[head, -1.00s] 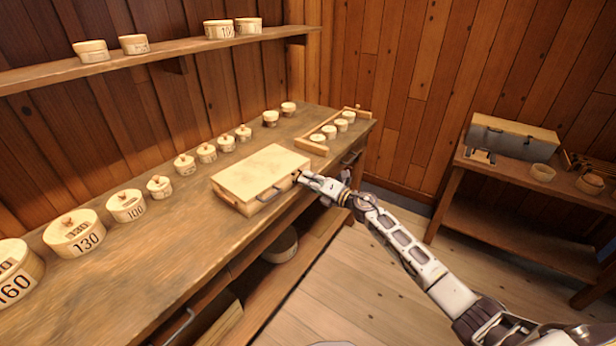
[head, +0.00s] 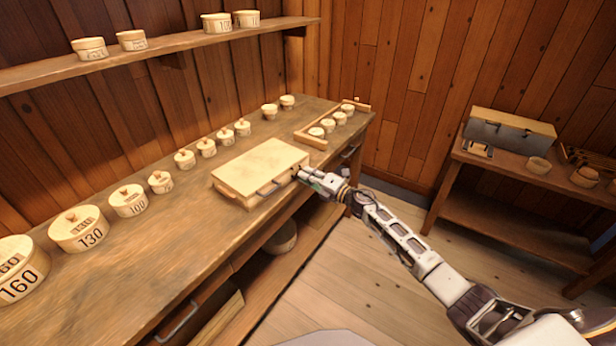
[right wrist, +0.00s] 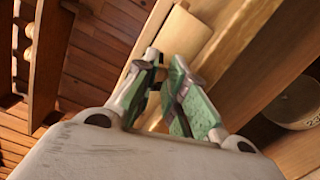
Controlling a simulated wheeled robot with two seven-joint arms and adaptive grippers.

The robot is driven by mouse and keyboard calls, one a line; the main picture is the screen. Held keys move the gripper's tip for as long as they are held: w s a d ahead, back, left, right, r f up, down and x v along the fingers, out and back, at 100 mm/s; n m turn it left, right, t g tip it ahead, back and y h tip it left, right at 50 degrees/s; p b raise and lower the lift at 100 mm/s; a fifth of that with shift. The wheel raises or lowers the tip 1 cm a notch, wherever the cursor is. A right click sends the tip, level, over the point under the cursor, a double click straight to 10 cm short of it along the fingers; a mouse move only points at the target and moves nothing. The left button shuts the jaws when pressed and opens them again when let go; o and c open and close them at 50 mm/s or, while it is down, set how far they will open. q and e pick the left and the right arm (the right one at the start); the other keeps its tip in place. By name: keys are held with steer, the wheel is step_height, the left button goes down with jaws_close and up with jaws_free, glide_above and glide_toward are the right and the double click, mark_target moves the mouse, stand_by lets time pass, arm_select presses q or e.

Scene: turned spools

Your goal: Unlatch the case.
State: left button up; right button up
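A pale corner of the case (right wrist: 186,35) shows just beyond the fingertips. My left gripper is out of view.
Several lidded round boxes (head: 129,201) stand in a row along the back of the workbench (head: 125,265). A small wooden rack (head: 311,139) with pale round pieces is beyond the case. A side table at right holds a grey-fronted box (head: 510,133).

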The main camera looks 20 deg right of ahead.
steer(key=o, duration=0.4)
steer(key=shift+o, duration=0.2)
steer(key=shift+s+d, duration=0.1)
steer(key=v, duration=0.7)
steer(key=shift+s, duration=0.35)
steer(key=shift+d, duration=0.2)
stand_by(0.5)
